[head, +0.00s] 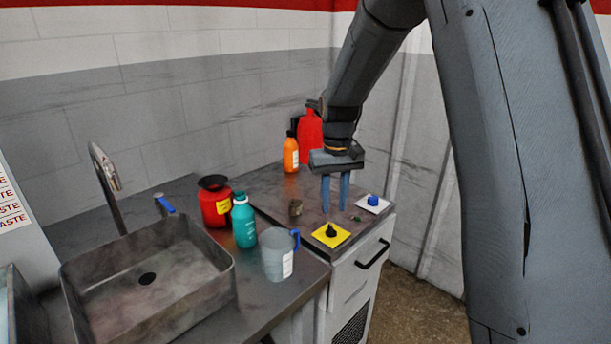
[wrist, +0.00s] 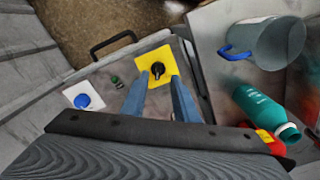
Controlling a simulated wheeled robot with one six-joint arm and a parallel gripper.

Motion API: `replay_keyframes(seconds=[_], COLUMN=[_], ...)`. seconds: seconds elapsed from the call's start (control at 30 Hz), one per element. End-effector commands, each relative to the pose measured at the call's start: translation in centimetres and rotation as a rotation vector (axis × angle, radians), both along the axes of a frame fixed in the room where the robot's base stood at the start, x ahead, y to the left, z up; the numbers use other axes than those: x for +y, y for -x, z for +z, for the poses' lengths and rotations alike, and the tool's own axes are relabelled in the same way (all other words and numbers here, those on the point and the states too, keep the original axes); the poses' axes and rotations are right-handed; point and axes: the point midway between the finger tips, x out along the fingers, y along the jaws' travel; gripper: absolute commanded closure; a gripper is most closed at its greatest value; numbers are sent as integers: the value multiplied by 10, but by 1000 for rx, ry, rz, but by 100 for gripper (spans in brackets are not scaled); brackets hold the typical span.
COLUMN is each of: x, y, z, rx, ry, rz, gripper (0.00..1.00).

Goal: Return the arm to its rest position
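My gripper (head: 334,207) points down above the worktop (head: 273,188), its two blue-grey fingers apart with nothing seen between them. It also shows in the wrist view (wrist: 159,78). A yellow plate with a black knob (head: 331,234) lies just in front of the fingers in the head view; in the wrist view the black knob (wrist: 157,69) appears beyond the fingertips, in line with the gap. I cannot tell whether the fingertips touch anything. A white plate with a blue button (head: 373,201) is to the right of the gripper.
An orange bottle (head: 291,153) and red container (head: 310,132) stand behind the gripper. A clear jug with blue handle (head: 277,255), teal bottle (head: 244,222) and red canister (head: 214,205) stand left, beside the sink (head: 180,285). A drawer handle (head: 373,254) juts out at the front.

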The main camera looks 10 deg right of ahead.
Motion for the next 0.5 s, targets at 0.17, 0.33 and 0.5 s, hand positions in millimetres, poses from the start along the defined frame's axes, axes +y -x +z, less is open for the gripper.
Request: replay_keyframes(seconds=[0.17, 0.33, 0.5], x=[-1, -1, -2], y=[68, 148, 210], z=[0, -7, -17], rx=[-30, -70, -96], ry=[-1, -3, -6], rz=[-25, -54, -74], gripper=[73, 73, 73])
